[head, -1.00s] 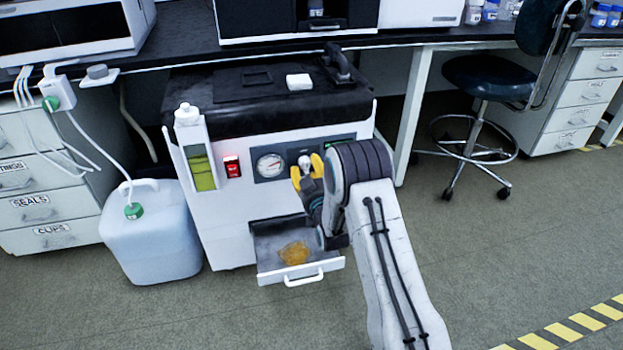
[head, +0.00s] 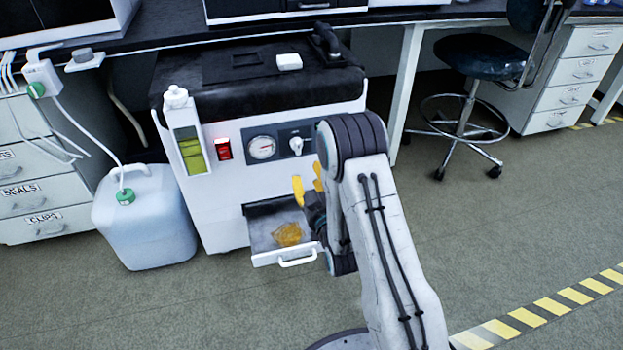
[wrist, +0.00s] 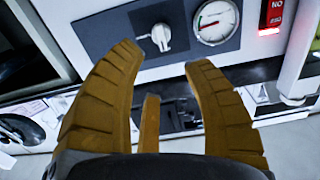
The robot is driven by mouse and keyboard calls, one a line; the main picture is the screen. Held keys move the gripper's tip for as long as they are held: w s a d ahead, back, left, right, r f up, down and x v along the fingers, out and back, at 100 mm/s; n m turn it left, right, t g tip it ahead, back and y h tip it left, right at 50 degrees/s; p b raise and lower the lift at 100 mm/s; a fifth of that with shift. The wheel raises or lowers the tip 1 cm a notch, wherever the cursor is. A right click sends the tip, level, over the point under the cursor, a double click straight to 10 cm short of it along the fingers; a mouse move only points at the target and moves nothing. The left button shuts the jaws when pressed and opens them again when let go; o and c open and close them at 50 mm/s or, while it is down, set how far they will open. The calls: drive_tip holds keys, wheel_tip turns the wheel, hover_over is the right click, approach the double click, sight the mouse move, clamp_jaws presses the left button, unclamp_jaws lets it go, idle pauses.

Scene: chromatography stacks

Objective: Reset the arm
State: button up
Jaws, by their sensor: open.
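My gripper (head: 307,186) has yellow fingers and is in front of the white machine (head: 222,185), at the right side of its front. In the wrist view the ridged fingers (wrist: 165,85) are spread apart with nothing between them. The white knob (wrist: 160,38) on the machine's dark panel shows beyond the fingertips, apart from them. It also shows uncovered in the head view (head: 296,145). My arm bends down from its upper joint and hides part of the machine's right side.
An open drawer (head: 283,259) with an amber patch juts out low beside my gripper. A pressure gauge (head: 262,147) and lit red switch (head: 223,149) are on the machine. A white jug (head: 145,225) stands left; a stool (head: 470,70) stands back right.

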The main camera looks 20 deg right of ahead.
drive_tip(key=shift+s, duration=0.2)
drive_tip(key=shift+r, duration=0.1)
idle(0.4)
drive_tip(key=s+r+g+p, duration=0.3)
drive_tip(key=r+g+p, duration=0.1)
drive_tip(key=r+p, duration=0.85)
drive_tip(key=s+r+g+p, duration=0.3)
drive_tip(key=r+p, duration=0.7)
drive_tip(key=r, duration=0.6)
drive_tip(key=s+r+g+p, duration=0.7)
drive_tip(key=s+r+p, duration=1.2)
drive_tip(key=s+r, duration=0.5)
drive_tip(key=shift+s+g+p, duration=0.3)
drive_tip(key=shift+s+p, duration=0.1)
drive_tip(key=shift+s, duration=0.85)
drive_tip(key=shift+a, duration=0.1)
